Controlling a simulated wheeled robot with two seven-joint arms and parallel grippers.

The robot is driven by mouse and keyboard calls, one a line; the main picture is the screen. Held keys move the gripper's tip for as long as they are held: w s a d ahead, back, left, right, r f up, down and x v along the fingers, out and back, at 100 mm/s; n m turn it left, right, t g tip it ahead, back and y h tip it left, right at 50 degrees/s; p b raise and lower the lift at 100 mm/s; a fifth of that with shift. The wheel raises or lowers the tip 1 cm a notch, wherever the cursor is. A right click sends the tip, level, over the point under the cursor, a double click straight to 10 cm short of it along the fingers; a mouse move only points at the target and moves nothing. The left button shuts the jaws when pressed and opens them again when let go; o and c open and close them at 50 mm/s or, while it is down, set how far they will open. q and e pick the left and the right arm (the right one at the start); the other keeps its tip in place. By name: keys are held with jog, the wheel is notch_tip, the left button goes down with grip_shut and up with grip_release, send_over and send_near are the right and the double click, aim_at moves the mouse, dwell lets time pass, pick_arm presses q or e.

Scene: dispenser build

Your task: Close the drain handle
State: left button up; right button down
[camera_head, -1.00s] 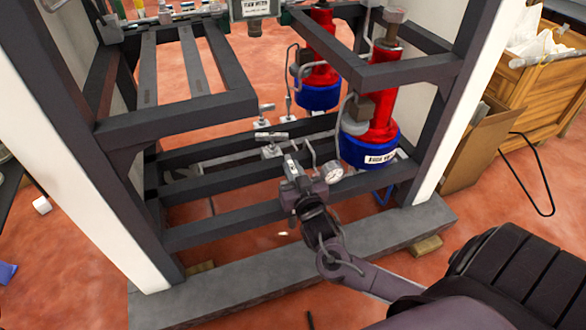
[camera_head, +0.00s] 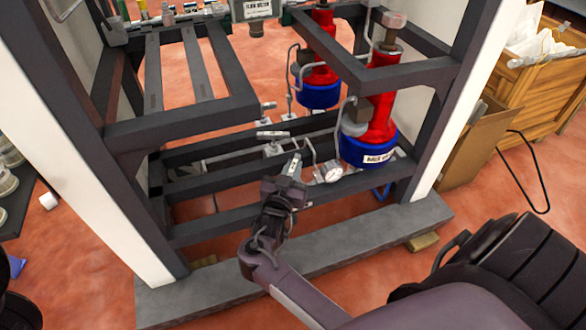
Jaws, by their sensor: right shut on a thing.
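My right gripper (camera_head: 286,184) is at the lower front bars of the dark frame, in the middle of the head view. It is shut on the drain handle (camera_head: 294,165), a small grey lever whose upper end shows past the fingers. The fingers and wrist hide its lower part and the valve under it. The handle's visible end leans up and slightly right. My left gripper is not in view.
Another grey lever (camera_head: 272,135) stands just behind. Frame bars (camera_head: 225,227) run in front and beside. A cardboard box (camera_head: 478,150) stands right.

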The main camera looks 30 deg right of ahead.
dwell(0.5)
jog(key=c, duration=1.4)
grip_release()
jog(key=shift+a, duration=0.1)
